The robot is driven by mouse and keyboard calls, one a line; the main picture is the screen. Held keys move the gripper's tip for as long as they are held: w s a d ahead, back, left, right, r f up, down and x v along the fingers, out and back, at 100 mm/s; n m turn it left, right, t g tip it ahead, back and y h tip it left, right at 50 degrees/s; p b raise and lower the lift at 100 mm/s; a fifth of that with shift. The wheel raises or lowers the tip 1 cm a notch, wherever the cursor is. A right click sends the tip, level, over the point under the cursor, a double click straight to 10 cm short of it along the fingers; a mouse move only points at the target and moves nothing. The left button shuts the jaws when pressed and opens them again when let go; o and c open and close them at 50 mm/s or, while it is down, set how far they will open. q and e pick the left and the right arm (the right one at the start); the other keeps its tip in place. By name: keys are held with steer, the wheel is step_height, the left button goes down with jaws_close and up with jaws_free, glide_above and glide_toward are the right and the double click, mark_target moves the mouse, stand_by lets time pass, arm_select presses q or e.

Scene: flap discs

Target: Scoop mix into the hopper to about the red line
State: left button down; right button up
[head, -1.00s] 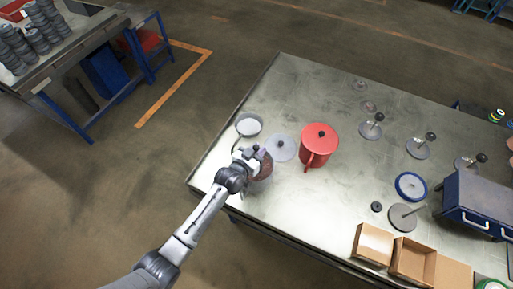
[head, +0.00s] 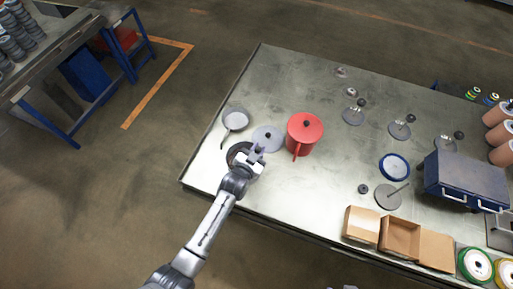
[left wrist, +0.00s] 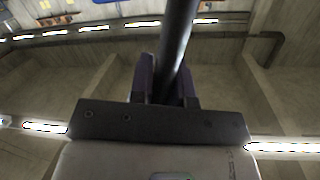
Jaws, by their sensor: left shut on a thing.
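My left gripper (head: 258,153) is shut on a dark rod; in the left wrist view the rod (left wrist: 178,40) runs up from between the fingers. I cannot tell what is at its far end. A dark round container (head: 236,152) stands by the table's left edge, largely hidden behind my left wrist. A shallow round pan (head: 235,119) with a thin handle and a pale inside lies behind it. A grey knobbed disc (head: 266,136) lies just past the fingertips. A red lidded pot (head: 304,134) with a handle stands right of it. No red line is visible. My right gripper is out of view.
Several discs with upright knobs, such as one grey disc (head: 388,197), stand to the right. A blue toolbox (head: 465,178) and open cardboard boxes (head: 400,238) line the right and front.

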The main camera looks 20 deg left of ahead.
arm_select(q)
steer(key=s+d+r+m+t+p, duration=0.1)
steer(key=s+d+r+m+p, duration=0.1)
steer(key=d+r, duration=0.3)
steer(key=shift+r+m+p, duration=0.55)
steer(key=shift+m+p, duration=0.2)
steer(key=shift+m, duration=0.15)
steer(key=shift+d, duration=0.1)
steer(key=c, duration=1.7)
jaws_free()
jaws_close()
steer(key=shift+r, duration=0.1)
